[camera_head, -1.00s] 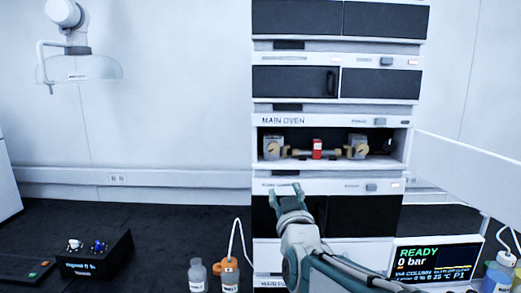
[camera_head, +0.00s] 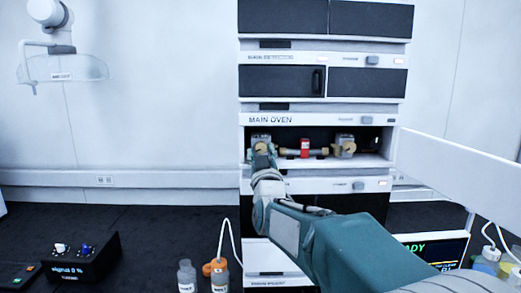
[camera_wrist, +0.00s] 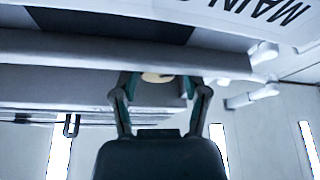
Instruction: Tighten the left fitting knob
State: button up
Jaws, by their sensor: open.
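The left fitting knob (camera_head: 261,146) is a small brass-coloured knob on a grey block at the left end of the main oven's open compartment. In the wrist view, a pale tan round piece (camera_wrist: 155,77), which looks like this knob, shows between the fingers. My gripper (camera_head: 262,158) is open, at the compartment's left front, just below and in front of the knob. The wrist view shows its two fingers (camera_wrist: 160,86) spread on both sides of the tan piece. I cannot tell whether they touch it.
A column with a red block (camera_head: 305,147) runs across to the right fitting knob (camera_head: 346,150). The oven's white door (camera_head: 460,175) stands open at the right. Bottles (camera_head: 187,276) and a black control box (camera_head: 80,262) are on the dark bench. A display (camera_head: 435,248) is partly hidden by my arm.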

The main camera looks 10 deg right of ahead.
jog(key=shift+w+d+r, duration=0.1)
jog(key=shift+w+r, duration=0.15)
jog(key=shift+w, duration=0.4)
grip_shut()
